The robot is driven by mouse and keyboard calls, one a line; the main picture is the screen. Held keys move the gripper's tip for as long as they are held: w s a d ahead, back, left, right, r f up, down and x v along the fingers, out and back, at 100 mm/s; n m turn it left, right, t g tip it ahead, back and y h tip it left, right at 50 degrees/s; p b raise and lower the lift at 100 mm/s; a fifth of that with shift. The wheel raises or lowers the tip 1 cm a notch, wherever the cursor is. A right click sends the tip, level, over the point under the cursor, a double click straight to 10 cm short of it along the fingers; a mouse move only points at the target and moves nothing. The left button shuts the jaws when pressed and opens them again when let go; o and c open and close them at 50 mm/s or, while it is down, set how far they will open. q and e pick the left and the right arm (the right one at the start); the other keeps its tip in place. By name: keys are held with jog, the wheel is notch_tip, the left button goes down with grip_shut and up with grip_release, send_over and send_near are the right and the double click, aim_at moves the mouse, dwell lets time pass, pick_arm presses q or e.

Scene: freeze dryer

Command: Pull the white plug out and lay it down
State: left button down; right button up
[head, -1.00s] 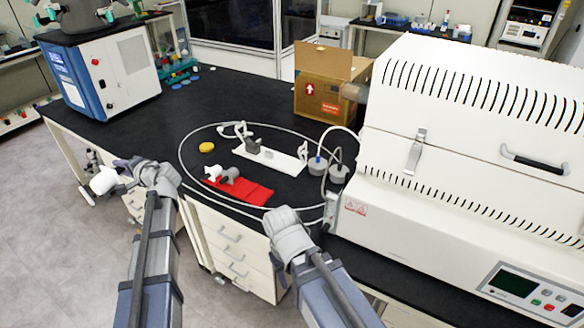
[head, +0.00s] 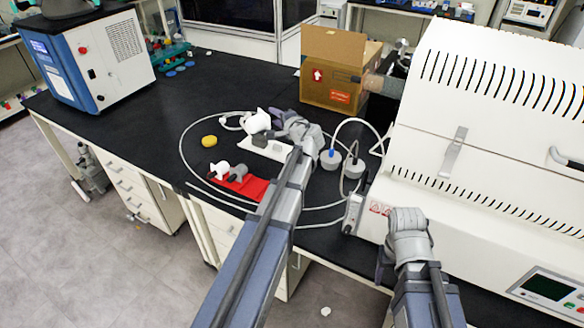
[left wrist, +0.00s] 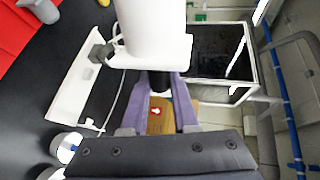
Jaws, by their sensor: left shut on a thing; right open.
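My left gripper (head: 275,120) is shut on a white plug (head: 257,122). The plug is close to the camera in the left wrist view (left wrist: 152,32), with a wide flange near the purple-grey fingers. In the head view it is over the left part of the white power strip (head: 272,151), whose right part my gripper and arm hide. A grey plug on the strip shows in the left wrist view (left wrist: 100,53). I cannot tell whether the white plug touches the strip. My right gripper (head: 384,266) is open and empty in front of the white machine.
A red mat (head: 257,189) with white and grey pieces lies left of my left arm. A yellow disc (head: 209,141) lies behind it, and a cable (head: 184,158) loops around them. Behind stands a cardboard box (head: 335,65).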

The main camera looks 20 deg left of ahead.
pick_arm(q)
notch_tip(320, 180, down, 25)
jog(key=b, duration=2.4)
jog(key=shift+w, duration=0.4)
jog(key=shift+r, duration=0.15)
notch_tip(320, 180, down, 7)
jog(key=b, duration=0.6)
jog(key=shift+r+b, duration=0.1)
jog(key=shift+b, duration=0.25)
jog(key=shift+f+b, duration=0.4)
jog(key=shift+f, duration=0.05)
jog(key=shift+s+d+f+b, duration=0.1)
jog(key=shift+s+f+b, duration=0.05)
jog(key=shift+f+b, duration=0.25)
